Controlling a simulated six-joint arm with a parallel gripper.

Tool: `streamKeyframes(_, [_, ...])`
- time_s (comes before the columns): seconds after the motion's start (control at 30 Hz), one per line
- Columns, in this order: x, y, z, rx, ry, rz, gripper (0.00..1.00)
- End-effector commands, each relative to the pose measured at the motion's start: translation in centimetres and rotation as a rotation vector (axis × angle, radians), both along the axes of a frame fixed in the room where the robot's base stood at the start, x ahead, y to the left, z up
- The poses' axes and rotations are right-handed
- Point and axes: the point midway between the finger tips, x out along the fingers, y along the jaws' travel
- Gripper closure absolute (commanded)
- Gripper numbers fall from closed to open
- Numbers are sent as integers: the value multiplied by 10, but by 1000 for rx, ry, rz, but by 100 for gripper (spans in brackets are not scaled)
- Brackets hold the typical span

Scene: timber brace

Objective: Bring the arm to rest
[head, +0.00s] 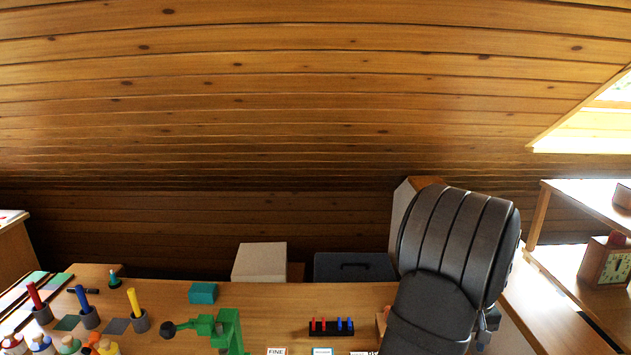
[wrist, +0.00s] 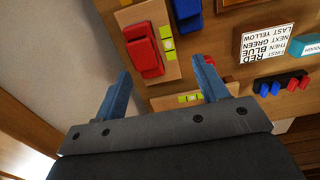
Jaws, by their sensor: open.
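My gripper (wrist: 164,76) shows in the wrist view with its two blue fingers spread wide. Nothing is between the fingertips. Beyond them, a red part (wrist: 145,50) lies on a wooden board, with a yellow-green tag (wrist: 167,38) beside it. A blue part (wrist: 187,14) lies further up. The gripper is apart from these things as far as the view shows. In the head view the gripper's fingers cannot be made out.
A black rack with red and blue pegs (head: 331,326), a green clamp-like fixture (head: 225,328) and a teal block (head: 203,293) stand on the bench (head: 280,300). Colored sticks in holders (head: 87,311) stand at left. A white box (head: 259,262) and grey case (head: 354,267) are behind.

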Motion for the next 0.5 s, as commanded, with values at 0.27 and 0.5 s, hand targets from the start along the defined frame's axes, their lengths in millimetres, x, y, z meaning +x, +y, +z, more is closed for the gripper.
streamKeyframes(0.27, [-27,46,-1,0,0,-10,33])
streamKeyframes(0.5, [-54,84,-5,0,0,-22,33])
